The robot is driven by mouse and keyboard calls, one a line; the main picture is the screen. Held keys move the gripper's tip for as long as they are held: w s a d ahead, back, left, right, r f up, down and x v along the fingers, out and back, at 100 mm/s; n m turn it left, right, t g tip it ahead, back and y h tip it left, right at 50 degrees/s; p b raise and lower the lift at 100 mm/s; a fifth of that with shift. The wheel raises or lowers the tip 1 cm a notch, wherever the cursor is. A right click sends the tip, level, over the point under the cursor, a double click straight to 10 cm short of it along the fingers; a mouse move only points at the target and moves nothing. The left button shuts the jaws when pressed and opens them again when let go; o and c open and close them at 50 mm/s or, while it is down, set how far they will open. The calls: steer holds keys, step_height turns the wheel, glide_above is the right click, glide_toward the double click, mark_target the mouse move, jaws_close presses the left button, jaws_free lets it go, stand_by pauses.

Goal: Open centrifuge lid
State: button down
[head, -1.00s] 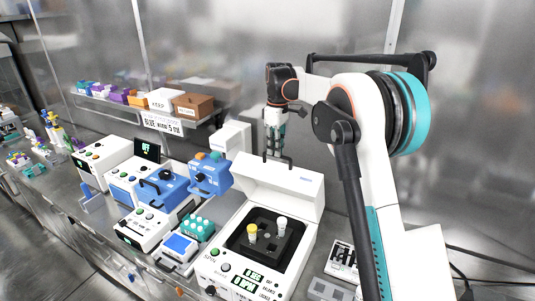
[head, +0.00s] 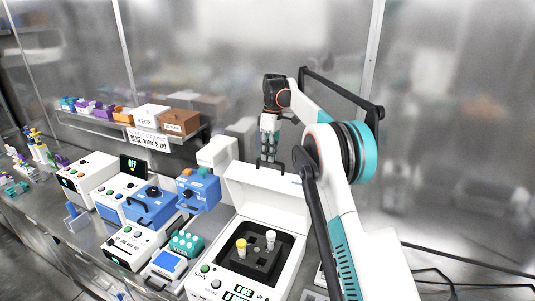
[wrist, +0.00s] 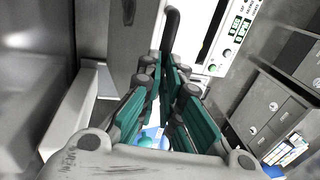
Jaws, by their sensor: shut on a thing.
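The centrifuge (head: 222,272) is a white box with a dark chamber (head: 280,248) holding a yellow-capped tube (head: 241,247) and a white-capped tube (head: 270,238). Its white lid (head: 262,200) stands raised, roughly upright, at the back of the chamber. My gripper (head: 268,158) is at the lid's top edge, pointing down, shut on the dark lid handle. In the wrist view the dark handle (wrist: 171,32) reaches in between the green-padded fingers of my gripper (wrist: 166,68). The exact contact is partly hidden by the fingers.
Blue and white devices (head: 150,205) stand close to the left of the centrifuge, with a teal tube rack (head: 187,243) beside it. A shelf with boxes (head: 179,121) is behind at left. A glass wall runs along the back. My arm covers the right side.

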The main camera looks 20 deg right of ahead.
steer(key=shift+w+d+f, duration=0.1)
steer(key=shift+d+f, duration=0.45)
steer(key=shift+f, duration=0.35)
steer(key=c, duration=2.1)
jaws_free()
steer(key=o, duration=0.4)
steer(key=shift+w+d+f, duration=0.15)
steer(key=shift+o, duration=0.2)
steer(key=shift+w+r, duration=0.15)
steer(key=shift+r, duration=0.05)
steer(key=shift+w+f, duration=0.25)
steer(key=shift+w, duration=0.1)
steer(key=shift+s+a+r, duration=0.15)
steer(key=shift+a+r, duration=0.05)
step_height(320, 180, up, 7)
steer(key=w, duration=0.1)
steer(key=shift+d+r, duration=0.15)
steer(key=shift+d, duration=0.3)
